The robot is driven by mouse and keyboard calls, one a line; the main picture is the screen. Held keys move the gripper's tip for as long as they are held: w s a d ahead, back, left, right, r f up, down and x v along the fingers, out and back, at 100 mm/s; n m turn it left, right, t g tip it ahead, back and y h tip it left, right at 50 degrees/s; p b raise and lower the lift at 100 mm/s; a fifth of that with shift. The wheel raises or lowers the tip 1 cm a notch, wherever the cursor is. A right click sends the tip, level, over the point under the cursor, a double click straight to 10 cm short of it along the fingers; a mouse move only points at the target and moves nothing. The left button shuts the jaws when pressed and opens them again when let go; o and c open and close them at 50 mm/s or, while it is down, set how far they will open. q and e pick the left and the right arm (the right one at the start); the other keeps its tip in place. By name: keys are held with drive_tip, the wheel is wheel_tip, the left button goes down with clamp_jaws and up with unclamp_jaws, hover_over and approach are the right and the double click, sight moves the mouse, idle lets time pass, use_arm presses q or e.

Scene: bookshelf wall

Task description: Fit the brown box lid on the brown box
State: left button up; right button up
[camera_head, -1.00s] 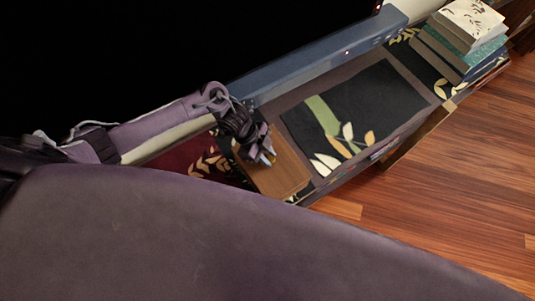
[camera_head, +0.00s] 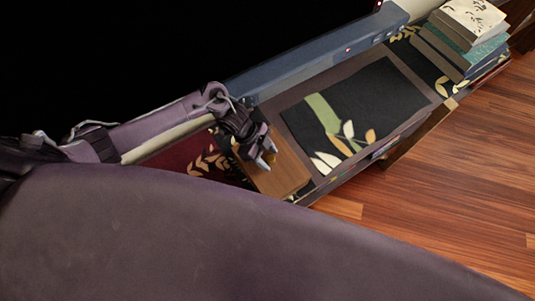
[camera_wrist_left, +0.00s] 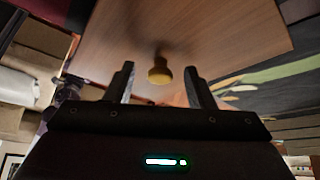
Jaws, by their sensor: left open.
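A brown wooden lid-like panel (camera_head: 286,178) lies on the shelf surface near the middle of the head view. In the left wrist view the wooden panel (camera_wrist_left: 205,35) fills the upper part, with a yellow knob (camera_wrist_left: 159,72) standing on it. My left gripper (camera_head: 267,160) is open over the panel. In the wrist view its fingers (camera_wrist_left: 158,75) stand on either side of the knob, with gaps on both sides. I cannot make out a separate box body or tell whether the panel sits on one. My right gripper is not in view.
A dark leaf-patterned panel (camera_head: 355,110) lies right of the wood. A stack of books (camera_head: 466,42) stands at the upper right. A blue-grey ledge (camera_head: 310,66) runs behind. Wooden floor (camera_head: 450,170) is clear at the right. A large purple-grey surface fills the foreground.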

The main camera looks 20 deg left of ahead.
use_arm(q)
drive_tip(key=b+v, duration=0.1)
drive_tip(key=v, duration=0.7)
drive_tip(key=shift+d+f, duration=0.1)
idle(0.4)
